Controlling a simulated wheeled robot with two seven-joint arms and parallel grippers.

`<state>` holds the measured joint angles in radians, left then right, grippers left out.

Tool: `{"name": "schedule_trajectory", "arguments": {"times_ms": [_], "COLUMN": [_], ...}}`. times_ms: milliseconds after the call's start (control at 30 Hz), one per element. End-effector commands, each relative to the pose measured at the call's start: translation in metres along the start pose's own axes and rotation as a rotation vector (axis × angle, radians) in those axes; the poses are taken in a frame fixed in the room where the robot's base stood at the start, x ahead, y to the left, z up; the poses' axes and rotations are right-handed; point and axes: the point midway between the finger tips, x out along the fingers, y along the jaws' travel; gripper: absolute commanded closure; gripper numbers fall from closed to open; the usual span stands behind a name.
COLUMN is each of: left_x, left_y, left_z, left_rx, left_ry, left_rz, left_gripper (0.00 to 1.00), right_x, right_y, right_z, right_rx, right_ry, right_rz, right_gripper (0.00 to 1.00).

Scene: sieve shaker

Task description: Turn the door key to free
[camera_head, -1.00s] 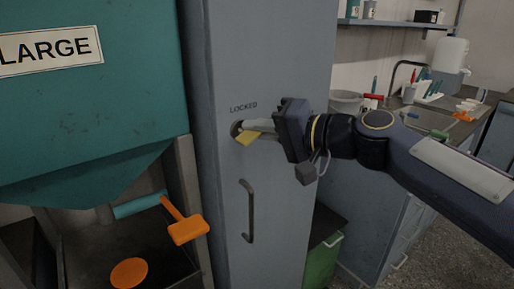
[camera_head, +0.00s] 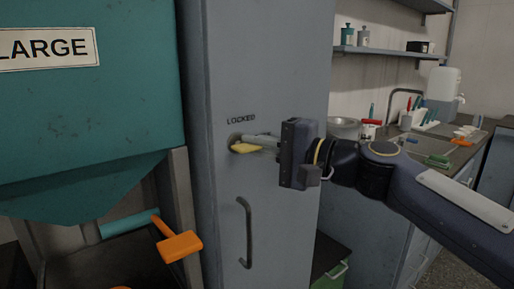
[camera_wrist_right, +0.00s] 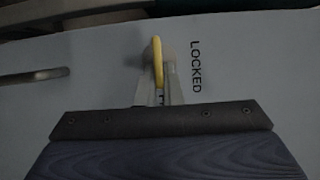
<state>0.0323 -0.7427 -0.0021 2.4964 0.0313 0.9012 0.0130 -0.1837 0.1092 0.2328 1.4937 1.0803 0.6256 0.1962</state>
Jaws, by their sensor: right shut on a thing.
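The door key has a yellow head (camera_head: 246,148) and sits in a round lock on the tall grey cabinet door (camera_head: 270,60), just below the word LOCKED. My right gripper (camera_head: 250,142) reaches in from the right and is shut on the key. In the right wrist view the yellow key (camera_wrist_right: 157,62) stands upright in the picture between the two fingertips (camera_wrist_right: 157,82). The fingers hide part of the lock. My left gripper is in neither view.
A dark door handle (camera_head: 245,232) is below the lock. At left are a teal hopper (camera_head: 90,120) marked LARGE and an orange lever (camera_head: 179,246). At right is a counter with a sink, a grey bowl (camera_head: 344,127) and a water container (camera_head: 443,88).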

Motion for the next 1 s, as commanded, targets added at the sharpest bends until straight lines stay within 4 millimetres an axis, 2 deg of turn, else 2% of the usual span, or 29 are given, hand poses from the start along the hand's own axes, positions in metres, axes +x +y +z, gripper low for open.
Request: {"name": "schedule_trajectory", "arguments": {"times_ms": [233, 267, 400, 733, 867, 1000], "left_x": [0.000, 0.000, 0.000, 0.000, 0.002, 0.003], "left_y": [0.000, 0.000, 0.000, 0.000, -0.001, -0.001], "left_z": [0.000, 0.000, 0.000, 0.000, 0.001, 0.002], "left_rx": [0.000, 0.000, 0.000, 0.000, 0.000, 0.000], "left_ry": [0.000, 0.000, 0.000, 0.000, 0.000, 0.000], "left_rz": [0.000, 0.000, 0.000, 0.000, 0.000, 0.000], "left_gripper": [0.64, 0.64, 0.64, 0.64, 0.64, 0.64], "right_x": [0.000, 0.000, 0.000, -0.004, -0.020, -0.046], "right_y": [0.001, 0.001, 0.001, 0.000, 0.000, 0.000], "right_z": [0.000, 0.000, 0.000, 0.000, -0.001, -0.001], "right_rx": [0.002, 0.002, 0.001, 0.000, -0.002, -0.002], "right_ry": [0.000, 0.000, 0.000, 0.001, 0.003, 0.005], "right_rz": [0.001, 0.001, 0.001, 0.001, 0.000, 0.000], "right_gripper": [1.00, 0.90, 0.72, 0.72, 0.72, 0.72]}}
